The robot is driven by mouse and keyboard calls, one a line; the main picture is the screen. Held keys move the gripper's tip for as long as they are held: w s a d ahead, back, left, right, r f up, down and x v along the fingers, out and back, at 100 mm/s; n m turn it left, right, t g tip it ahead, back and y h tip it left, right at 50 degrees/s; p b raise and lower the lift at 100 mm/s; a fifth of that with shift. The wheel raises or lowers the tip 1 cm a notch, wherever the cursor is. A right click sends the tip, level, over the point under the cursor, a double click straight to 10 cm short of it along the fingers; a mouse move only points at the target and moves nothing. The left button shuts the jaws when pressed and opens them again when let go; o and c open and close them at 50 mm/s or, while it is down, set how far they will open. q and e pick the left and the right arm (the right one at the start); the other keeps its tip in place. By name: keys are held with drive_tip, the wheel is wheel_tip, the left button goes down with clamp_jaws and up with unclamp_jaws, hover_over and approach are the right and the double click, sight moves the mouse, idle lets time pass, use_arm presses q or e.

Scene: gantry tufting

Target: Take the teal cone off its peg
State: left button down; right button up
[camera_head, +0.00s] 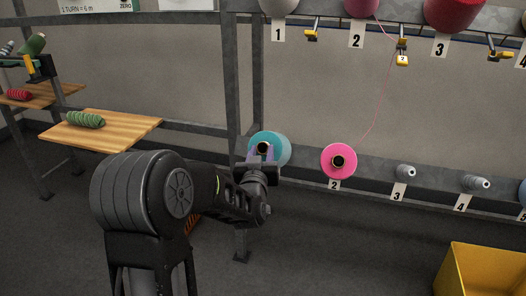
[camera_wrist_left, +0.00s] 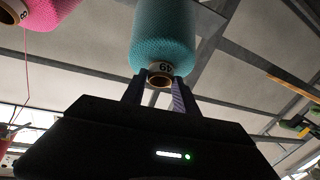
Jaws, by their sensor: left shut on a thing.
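The teal cone (camera_head: 281,147) is at the left end of the lower rail in the head view, its narrow end facing me. My left gripper (camera_head: 262,154) reaches it from the front and is shut on its narrow end. In the left wrist view the teal cone (camera_wrist_left: 164,35) stands beyond the two fingers (camera_wrist_left: 159,88), which lie on either side of its brown tube end with a white number label. The cone covers its peg, so I cannot tell how far along the peg it sits. My right gripper does not show.
A pink cone (camera_head: 339,161) sits on position 2, just right of the teal one. Bare grey pegs (camera_head: 405,171) follow at 3 and 4. A yellow bin (camera_head: 484,274) stands at lower right. A wooden shelf (camera_head: 120,131) with a green skein is at left.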

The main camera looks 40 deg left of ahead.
use_arm(q)
drive_tip(key=s+d+r+p, duration=0.3)
drive_tip(key=s+r+p, duration=0.3)
drive_tip(key=s, duration=0.2)
drive_tip(key=shift+r, duration=0.15)
idle(1.0)
drive_tip(key=shift+s, duration=0.1)
